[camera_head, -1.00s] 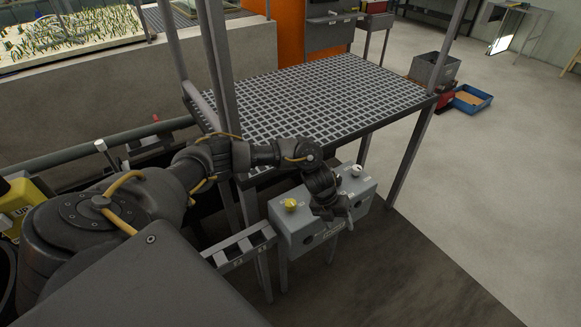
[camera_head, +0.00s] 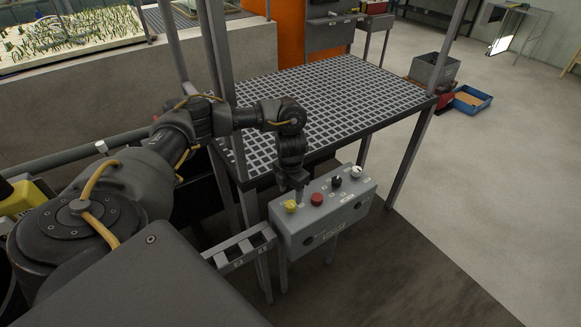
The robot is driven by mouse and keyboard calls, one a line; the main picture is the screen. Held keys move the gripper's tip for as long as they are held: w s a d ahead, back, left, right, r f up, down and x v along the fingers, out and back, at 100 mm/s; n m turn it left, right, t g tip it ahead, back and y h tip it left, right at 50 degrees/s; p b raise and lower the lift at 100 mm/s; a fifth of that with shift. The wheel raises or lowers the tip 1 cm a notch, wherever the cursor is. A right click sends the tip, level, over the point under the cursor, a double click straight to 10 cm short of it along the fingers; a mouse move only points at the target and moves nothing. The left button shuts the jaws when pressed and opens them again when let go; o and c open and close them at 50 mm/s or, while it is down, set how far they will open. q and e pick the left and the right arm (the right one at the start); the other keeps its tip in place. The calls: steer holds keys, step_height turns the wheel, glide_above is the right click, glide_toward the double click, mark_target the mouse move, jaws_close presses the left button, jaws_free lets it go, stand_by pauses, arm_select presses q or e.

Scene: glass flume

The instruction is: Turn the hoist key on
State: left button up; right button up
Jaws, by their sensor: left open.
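A grey control box (camera_head: 345,222) stands on a post in front of the grated platform. Along its top sit a yellow knob (camera_head: 290,206), a red button (camera_head: 317,199), a black knob (camera_head: 336,183) and a white knob (camera_head: 356,172). The labels are too small to read, and I cannot tell which control is the hoist key. My left gripper (camera_head: 293,186) is open and points down, just behind the box's top near the yellow knob and red button. It appears empty and clear of the controls. My right gripper is out of view.
The grated platform (camera_head: 330,95) and its upright posts (camera_head: 405,155) stand close behind the box and beside my left arm. A slotted grey rack (camera_head: 240,250) is left of the box. Open floor (camera_head: 490,170) lies to the right.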

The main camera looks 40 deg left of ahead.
mark_target(291, 203)
arm_select(q)
step_height(291, 203, down, 6)
steer(key=shift+r+b, duration=0.1)
steer(key=shift+b, duration=0.35)
steer(key=shift+c, duration=0.4)
steer(key=c, duration=0.9)
